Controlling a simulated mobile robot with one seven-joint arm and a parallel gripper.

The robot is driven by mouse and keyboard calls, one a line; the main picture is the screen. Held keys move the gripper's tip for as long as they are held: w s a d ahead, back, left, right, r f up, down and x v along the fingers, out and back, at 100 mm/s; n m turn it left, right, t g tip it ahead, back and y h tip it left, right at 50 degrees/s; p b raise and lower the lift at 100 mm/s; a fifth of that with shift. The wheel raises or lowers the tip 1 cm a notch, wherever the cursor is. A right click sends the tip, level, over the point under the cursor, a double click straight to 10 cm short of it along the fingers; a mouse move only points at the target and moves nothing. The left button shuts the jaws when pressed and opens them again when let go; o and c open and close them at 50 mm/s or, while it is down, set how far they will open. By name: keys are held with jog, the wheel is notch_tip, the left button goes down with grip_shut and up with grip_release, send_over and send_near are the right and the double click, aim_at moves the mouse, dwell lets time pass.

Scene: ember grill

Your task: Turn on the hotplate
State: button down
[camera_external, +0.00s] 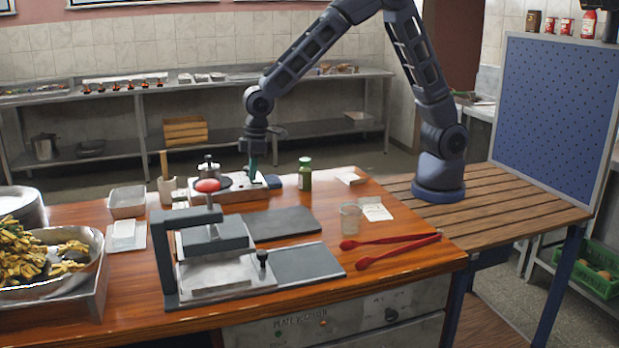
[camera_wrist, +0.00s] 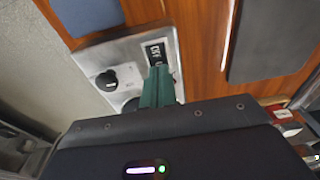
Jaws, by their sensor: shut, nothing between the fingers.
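The hotplate (camera_external: 232,194) is a low pale metal unit on the wooden worktop, with a dark round plate and a small metal pot at its left. In the wrist view its metal panel (camera_wrist: 88,58) carries a black round knob (camera_wrist: 106,80) and a black switch with white lettering (camera_wrist: 155,52). Another dark round part shows partly behind my fingers. My gripper (camera_external: 253,178) is shut and empty, pointing down over the hotplate's right end. In the wrist view its green fingertips (camera_wrist: 157,70) are right by the switch's near edge; I cannot tell whether they touch it.
A green bottle (camera_external: 305,174) stands right of the hotplate. A press with a red knob (camera_external: 207,186) stands in front. A food pan (camera_external: 45,285) is at left.

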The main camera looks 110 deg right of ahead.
aim_at(263, 182)
jog(key=shift+f, duration=0.15)
jog(key=shift+w+f, duration=0.1)
jog(key=shift+f, duration=0.05)
dwell(0.4)
jog(key=shift+s, duration=0.85)
jog(key=shift+r, duration=0.2)
notch_tip(263, 182, up, 14)
jog(key=s, duration=0.1)
jog(key=shift+s, duration=0.3)
jog(key=shift+f, duration=0.1)
